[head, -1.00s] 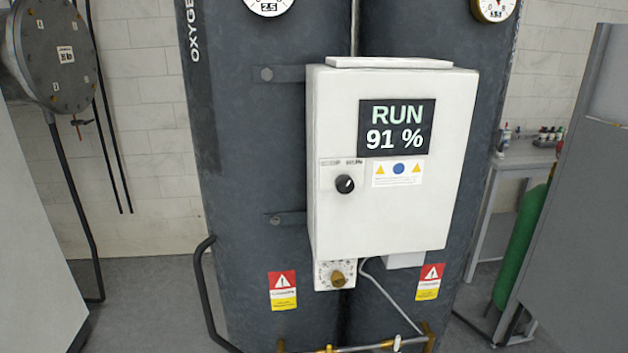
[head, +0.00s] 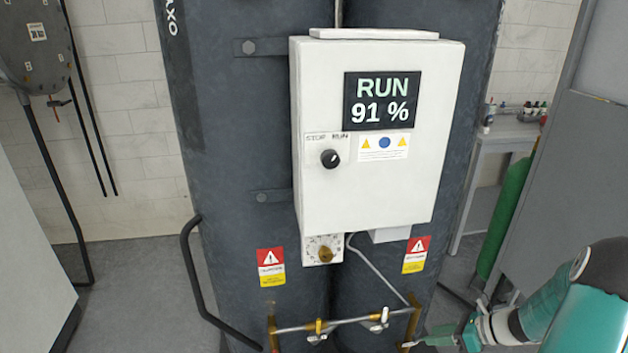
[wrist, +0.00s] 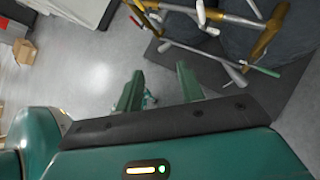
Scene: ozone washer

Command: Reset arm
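In the head view my gripper (head: 432,340) is at the lower right, low beside the brass and steel pipework (head: 340,322) at the foot of the dark tanks. The white control box (head: 372,140) is fixed to the tanks. Its screen (head: 383,99) reads RUN 91 %. The black knob (head: 330,158) below has STOP and RUN labels and its pointer leans toward RUN. A brass valve knob (head: 325,254) sits under the box.
A black bent handrail (head: 193,285) stands left of the tanks. A green cylinder (head: 503,215) and a grey cabinet (head: 560,160) are at the right, with a small bench (head: 500,135) behind. A cardboard box (wrist: 24,50) lies on the floor in the wrist view.

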